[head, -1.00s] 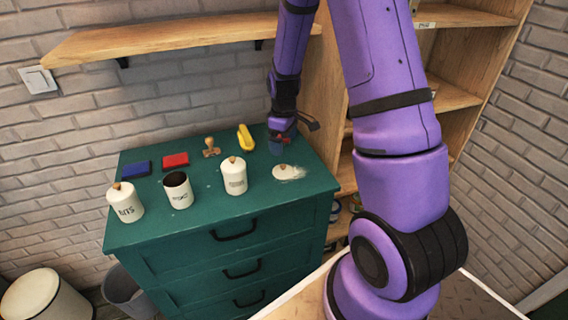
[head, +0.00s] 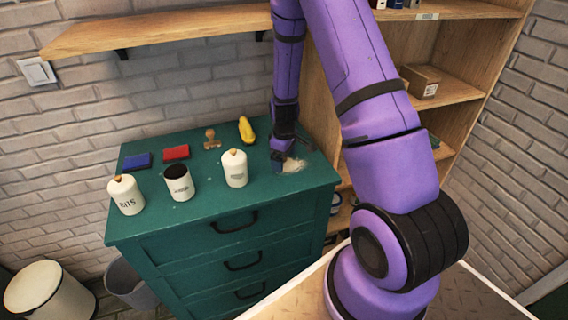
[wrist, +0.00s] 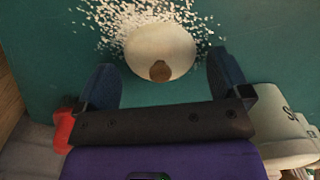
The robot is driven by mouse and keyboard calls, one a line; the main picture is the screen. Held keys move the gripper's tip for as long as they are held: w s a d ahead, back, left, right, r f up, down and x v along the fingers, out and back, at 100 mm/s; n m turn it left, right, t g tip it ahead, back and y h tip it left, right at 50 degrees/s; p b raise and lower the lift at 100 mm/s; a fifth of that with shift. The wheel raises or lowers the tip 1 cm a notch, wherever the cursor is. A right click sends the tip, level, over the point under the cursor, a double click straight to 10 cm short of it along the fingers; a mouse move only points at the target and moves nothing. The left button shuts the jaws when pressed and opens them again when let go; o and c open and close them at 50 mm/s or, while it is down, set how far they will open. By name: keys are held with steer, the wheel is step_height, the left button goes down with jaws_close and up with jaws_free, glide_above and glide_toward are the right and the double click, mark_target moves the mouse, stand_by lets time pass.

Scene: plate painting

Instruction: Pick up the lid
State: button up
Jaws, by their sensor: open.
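The lid (wrist: 158,48) is a round cream disc with a brown knob. It lies on the green dresser top (wrist: 45,50) amid scattered white grains, seen in the wrist view. My gripper (wrist: 162,85) is open, its two blue fingers on either side of the lid's near part, with nothing gripped. In the head view my gripper (head: 279,160) is low over the right part of the dresser and hides the lid; only white grains (head: 294,165) show beside it. An open cream canister (head: 179,184) without a lid stands left of the middle.
Lidded cream canisters stand on the dresser, one at the left (head: 126,196) and one near the gripper (head: 235,170). A blue pad (head: 137,161), a red pad (head: 176,153), a stamp (head: 211,140) and a yellow object (head: 246,131) lie behind. A wooden shelf (head: 160,34) hangs above.

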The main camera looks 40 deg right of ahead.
steer(key=shift+f, duration=0.4)
steer(key=c, duration=1)
steer(key=shift+s, duration=0.1)
steer(key=shift+c, duration=0.2)
